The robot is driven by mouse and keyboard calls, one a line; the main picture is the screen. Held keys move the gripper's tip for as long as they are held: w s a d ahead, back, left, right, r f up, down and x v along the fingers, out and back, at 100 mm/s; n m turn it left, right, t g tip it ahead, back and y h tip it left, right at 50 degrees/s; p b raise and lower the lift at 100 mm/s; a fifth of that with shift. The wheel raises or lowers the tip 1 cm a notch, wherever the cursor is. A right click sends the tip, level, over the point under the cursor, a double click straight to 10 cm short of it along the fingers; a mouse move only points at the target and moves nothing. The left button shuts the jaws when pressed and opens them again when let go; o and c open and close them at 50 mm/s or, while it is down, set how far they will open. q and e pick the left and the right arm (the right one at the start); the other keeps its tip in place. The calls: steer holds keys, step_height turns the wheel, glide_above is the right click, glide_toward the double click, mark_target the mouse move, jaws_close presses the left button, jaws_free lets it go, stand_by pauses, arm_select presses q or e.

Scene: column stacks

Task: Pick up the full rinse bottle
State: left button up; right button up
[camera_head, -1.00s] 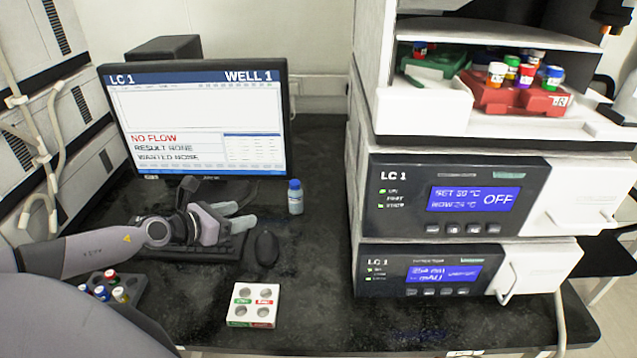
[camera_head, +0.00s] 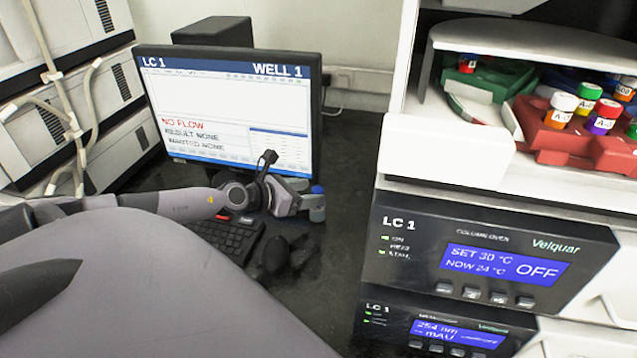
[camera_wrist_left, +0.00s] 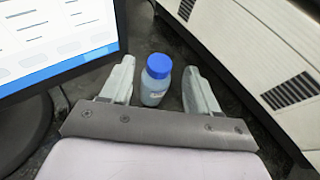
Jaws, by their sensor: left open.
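The rinse bottle is small and pale with a blue cap. In the left wrist view the bottle (camera_wrist_left: 157,82) stands upright between the two pale fingers of my open left gripper (camera_wrist_left: 160,85). I cannot tell whether either finger touches it. In the head view the bottle (camera_head: 317,205) shows just right of the monitor's lower corner, with my left gripper (camera_head: 308,196) around or right beside it, partly hiding it. How full it is cannot be made out. My right gripper is not in view.
The monitor (camera_head: 235,110) stands close behind my left gripper. A keyboard (camera_head: 228,235) and a dark mouse (camera_head: 272,255) lie in front. The LC 1 instrument stack (camera_head: 480,240) rises on the right, with red (camera_head: 560,130) and green (camera_head: 490,78) vial racks above. Dark bench between is clear.

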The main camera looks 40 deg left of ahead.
arm_select(q)
steer(key=shift+x, duration=2.7)
steer(key=c, duration=0.8)
